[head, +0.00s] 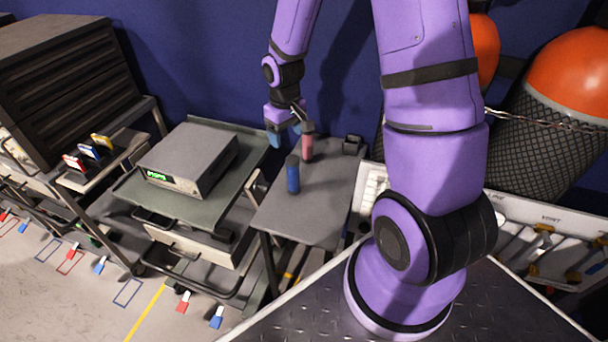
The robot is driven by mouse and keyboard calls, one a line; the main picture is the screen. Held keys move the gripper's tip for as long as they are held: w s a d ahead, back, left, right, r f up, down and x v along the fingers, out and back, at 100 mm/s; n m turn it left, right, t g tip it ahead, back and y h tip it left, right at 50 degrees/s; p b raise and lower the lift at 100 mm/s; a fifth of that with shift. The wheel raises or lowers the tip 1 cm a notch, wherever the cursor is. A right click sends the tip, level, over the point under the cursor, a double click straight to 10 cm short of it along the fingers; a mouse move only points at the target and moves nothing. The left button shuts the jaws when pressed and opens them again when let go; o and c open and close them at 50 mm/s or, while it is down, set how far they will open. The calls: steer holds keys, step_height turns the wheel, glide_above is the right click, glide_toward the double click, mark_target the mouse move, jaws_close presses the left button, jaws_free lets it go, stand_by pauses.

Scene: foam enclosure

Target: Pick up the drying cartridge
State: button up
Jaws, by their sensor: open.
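Two small upright cylinders with dark caps stand on a grey side table (318,215). One is blue (293,178) and stands nearer to me. The other is dull pink-red (307,146) and stands farther back. No readable label shows which is the drying cartridge. My gripper (286,133) is open and points down at the table's back left, just left of the pink-red cylinder. The fingers are small and partly dark here. I cannot tell whether one touches that cylinder.
A small black object (352,145) sits at the table's back right corner. Left is a cart (135,190) with a grey instrument (188,160) showing a green display. A blue wall (215,60) stands close behind. Orange-topped tanks (570,65) stand at the right. The table's front is clear.

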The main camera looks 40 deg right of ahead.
mark_target(292, 158)
steer(key=f, duration=0.2)
steer(key=shift+s+d+f, duration=0.1)
steer(key=shift+d+f, duration=0.3)
step_height(292, 158, down, 5)
steer(key=f, duration=0.3)
steer(key=shift+d+f, duration=0.3)
steer(key=shift+d, duration=0.1)
steer(key=shift+f, duration=0.75)
steer(key=c, duration=1.1)
steer(key=shift+w+r, duration=0.15)
steer(key=shift+w, duration=0.05)
